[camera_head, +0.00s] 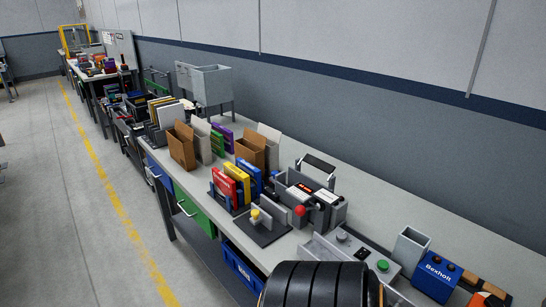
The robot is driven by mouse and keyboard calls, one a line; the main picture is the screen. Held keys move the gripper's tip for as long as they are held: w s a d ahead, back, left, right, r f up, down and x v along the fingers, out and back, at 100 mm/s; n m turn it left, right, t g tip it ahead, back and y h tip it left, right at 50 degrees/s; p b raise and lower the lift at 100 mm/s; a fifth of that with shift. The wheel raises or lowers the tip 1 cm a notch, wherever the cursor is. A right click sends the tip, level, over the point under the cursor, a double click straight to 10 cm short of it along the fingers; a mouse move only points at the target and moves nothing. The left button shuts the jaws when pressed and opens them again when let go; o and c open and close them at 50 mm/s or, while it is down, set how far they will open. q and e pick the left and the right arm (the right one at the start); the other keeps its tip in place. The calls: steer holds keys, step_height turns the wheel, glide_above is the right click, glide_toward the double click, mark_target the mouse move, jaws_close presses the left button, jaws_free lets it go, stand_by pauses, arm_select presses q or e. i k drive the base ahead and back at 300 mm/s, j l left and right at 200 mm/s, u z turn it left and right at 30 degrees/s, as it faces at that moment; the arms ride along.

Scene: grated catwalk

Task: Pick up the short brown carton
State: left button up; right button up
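Two brown cartons stand upright on the long grey workbench (365,195), each with a raised flap. The left brown carton (181,150) is in plain view near the bench's front edge. The right brown carton (251,152) stands farther right, its lower part partly hidden behind red, yellow and blue upright items. I cannot tell for sure which carton is the short one. Neither of my grippers is in view.
Pale grey panels (201,140) stand beside the cartons. The red item (225,187) and yellow item (237,178) stand in front. A grey device with a red knob (300,210) is to the right. Open floor (60,220) lies left.

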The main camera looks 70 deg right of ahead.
mark_target(254, 155)
steer(key=z, duration=2.2)
